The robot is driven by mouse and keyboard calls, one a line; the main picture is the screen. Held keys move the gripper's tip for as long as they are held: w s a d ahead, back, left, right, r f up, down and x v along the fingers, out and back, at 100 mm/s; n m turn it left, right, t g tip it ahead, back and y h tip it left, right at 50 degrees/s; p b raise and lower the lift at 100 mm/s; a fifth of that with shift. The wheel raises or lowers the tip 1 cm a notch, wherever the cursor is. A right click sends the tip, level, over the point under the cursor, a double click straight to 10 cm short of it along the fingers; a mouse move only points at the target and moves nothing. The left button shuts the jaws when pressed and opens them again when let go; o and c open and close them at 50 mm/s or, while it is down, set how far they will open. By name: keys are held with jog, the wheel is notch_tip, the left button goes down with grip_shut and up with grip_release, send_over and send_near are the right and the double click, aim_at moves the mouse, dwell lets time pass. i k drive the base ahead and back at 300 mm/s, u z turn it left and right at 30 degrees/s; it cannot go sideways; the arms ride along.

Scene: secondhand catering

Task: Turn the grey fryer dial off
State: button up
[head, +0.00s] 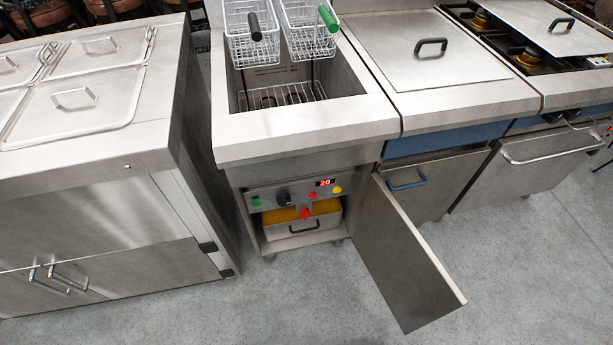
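The grey fryer dial (283,197) is a dark knob on the control panel (264,197) inside the open fryer cabinet. Which way its pointer faces is too small to tell. A green switch (256,202) sits to its left. A lit red display reading 20 (325,183), a red button (312,195) and a yellow button (337,190) sit to its right. The fryer (310,132) stands in the middle of the head view. My gripper is not in view.
The cabinet door (415,255) stands open, reaching out to the right of the panel. A red knob (304,213) and a metal drawer or pan (300,230) lie below. A steel counter with lids (90,140) stands left. The floor in front is clear.

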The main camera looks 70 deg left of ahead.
aim_at(284, 199)
jog(key=z, duration=0.15)
jog(key=i, duration=0.15)
jog(key=u, duration=2.75)
jog(key=k, duration=0.85)
jog(key=u, duration=0.15)
jog(key=i, duration=0.85)
jog(key=z, duration=0.05)
